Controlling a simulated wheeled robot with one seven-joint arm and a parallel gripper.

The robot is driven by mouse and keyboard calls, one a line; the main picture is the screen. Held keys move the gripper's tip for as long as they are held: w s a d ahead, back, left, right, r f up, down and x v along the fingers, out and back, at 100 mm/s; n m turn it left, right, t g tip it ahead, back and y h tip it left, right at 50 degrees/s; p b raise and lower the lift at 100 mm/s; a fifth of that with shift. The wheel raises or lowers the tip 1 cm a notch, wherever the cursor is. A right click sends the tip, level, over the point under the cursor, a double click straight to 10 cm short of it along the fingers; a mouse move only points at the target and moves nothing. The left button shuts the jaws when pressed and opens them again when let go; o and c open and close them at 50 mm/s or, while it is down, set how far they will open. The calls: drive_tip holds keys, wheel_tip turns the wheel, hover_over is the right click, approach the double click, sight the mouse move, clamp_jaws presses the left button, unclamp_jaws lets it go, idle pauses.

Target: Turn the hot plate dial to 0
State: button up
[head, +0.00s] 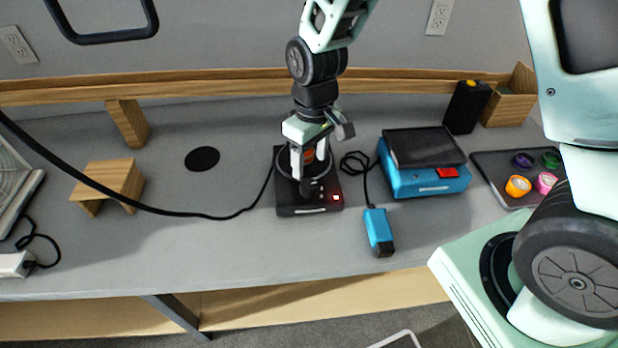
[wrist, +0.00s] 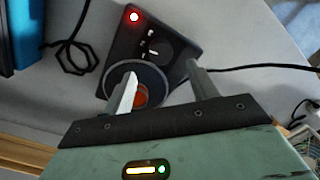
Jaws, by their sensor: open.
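The black hot plate (head: 287,205) stands on the grey table below my gripper, with its control side toward the front. In the wrist view the hot plate (wrist: 182,22) shows a lit red light, white marks and a dark round dial (wrist: 153,47) with a pale line on it. The round heating disc (wrist: 115,77) has an orange object (wrist: 141,95) on it. My gripper (head: 309,170) points down over the hot plate, fingers apart and empty. In the wrist view my gripper (wrist: 160,77) spans the disc area, and the dial appears beyond the fingertips. Contact cannot be told.
A blue device (head: 428,180) with a dark top stands to the right, with a blue handheld tool (head: 378,232) in front. A black cable (head: 180,212) runs left from the hot plate. A wooden stand (head: 110,180) is at left. The front-left table is mostly clear.

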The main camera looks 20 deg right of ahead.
sight(309, 183)
drive_tip(key=f, duration=0.6)
drive_tip(key=shift+s+a+f, duration=0.1)
drive_tip(key=shift+a+f, duration=0.1)
drive_tip(key=shift+f, duration=0.15)
drive_tip(key=c, duration=1)
